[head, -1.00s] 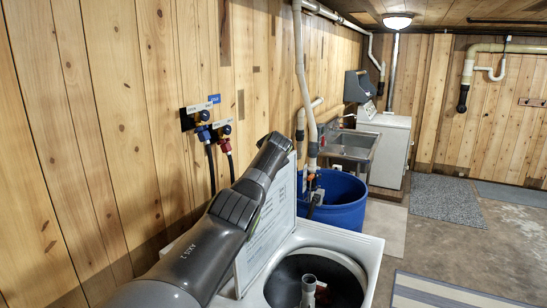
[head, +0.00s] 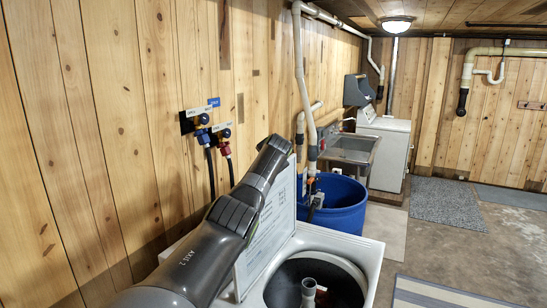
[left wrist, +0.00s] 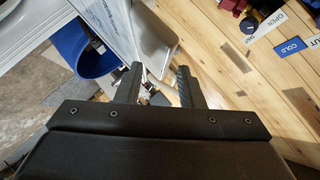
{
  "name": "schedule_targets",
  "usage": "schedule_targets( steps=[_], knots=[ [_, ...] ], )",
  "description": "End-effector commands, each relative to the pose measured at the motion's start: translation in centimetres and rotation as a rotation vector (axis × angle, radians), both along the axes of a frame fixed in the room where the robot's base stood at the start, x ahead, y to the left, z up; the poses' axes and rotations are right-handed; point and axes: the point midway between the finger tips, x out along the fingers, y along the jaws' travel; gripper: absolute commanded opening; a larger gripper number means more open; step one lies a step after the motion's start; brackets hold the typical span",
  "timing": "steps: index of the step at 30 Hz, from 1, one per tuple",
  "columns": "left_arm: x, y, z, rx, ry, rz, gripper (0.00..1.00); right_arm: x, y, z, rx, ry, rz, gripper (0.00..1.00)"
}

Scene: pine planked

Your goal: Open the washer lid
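The washer (head: 362,245) is white and stands at the bottom centre of the head view. Its lid (head: 268,232) is raised and stands steeply upright on the wall side, with printed text on its face. The round dark tub opening with a pale central post shows below it. The lid (left wrist: 155,42) shows just beyond the fingertips. My right gripper is out of view.
A blue barrel (head: 340,208) stands just behind the washer, with pipes above it. A metal sink (head: 352,148) and a white machine (head: 390,150) stand farther back. Hose taps (head: 222,135) are on the plank wall. Floor on the right is clear, with mats.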

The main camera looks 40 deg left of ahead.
Motion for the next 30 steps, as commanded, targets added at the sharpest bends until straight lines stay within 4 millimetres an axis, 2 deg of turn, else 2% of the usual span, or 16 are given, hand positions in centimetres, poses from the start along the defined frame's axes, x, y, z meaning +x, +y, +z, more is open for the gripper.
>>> schedule_targets(
  steps=[10,17,30],
  knots=[
    [-1.4,-1.6,0.7,0.002,0.000,-0.004,0.35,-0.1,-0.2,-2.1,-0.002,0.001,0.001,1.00],
    [-2.8,-3.2,2.0,0.002,-0.001,-0.003,0.35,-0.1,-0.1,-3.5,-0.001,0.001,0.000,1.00],
    [-6.7,-7.7,5.2,0.001,-0.002,-0.003,0.35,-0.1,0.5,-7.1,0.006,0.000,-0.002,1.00]
  ],
)
